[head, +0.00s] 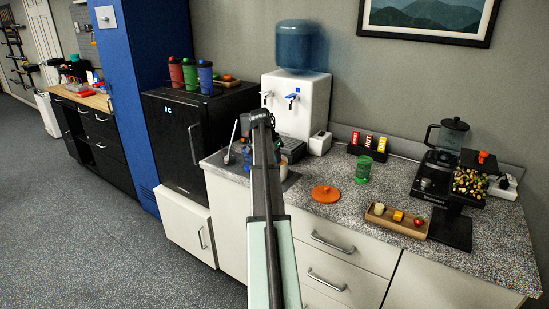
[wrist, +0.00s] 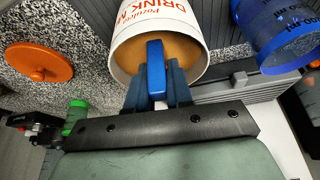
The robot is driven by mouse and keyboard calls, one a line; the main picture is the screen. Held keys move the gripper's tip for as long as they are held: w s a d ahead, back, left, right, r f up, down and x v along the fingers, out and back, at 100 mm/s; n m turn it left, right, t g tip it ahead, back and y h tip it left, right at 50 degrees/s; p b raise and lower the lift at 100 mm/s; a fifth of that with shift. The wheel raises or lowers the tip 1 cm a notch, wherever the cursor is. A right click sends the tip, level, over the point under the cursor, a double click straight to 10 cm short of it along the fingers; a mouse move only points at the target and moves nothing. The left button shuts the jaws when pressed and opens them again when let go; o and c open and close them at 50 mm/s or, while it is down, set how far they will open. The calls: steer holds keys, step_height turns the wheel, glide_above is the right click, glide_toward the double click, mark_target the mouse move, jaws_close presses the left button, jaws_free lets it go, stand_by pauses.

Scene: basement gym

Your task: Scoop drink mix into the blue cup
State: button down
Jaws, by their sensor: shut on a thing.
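In the wrist view, my gripper (wrist: 155,95) is shut on the blue handle of a scoop (wrist: 156,65). The handle reaches into the mouth of a white drink mix tub (wrist: 196,28) with tan powder (wrist: 188,60) inside. The scoop's bowl is not visible; I cannot tell how much powder it holds. The translucent blue cup (wrist: 275,35) stands to the right of the tub, apart from the gripper.
An orange lid (head: 326,193) lies on the speckled counter (head: 305,220), with a green cup (head: 363,168) to its right. A wooden tray (head: 397,221), a blender (head: 447,145) and a water dispenser (head: 297,103) also stand there. Shaker bottles (head: 190,76) sit on the black fridge.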

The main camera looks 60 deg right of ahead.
step_height(320, 180, up, 9)
stand_by(1.4)
steer(key=w+r+n+t+y, duration=0.15)
steer(key=w+n+t, duration=0.25)
steer(key=w+n, duration=0.8)
steer(key=w+a+f+n+g+h, duration=0.3)
steer(key=g+h, duration=0.5)
steer(key=h, duration=0.4)
step_height(320, 180, down, 4)
steer(key=shift+w+a+r, duration=0.25)
steer(key=shift+w+a, duration=0.35)
steer(key=shift+a, duration=0.6)
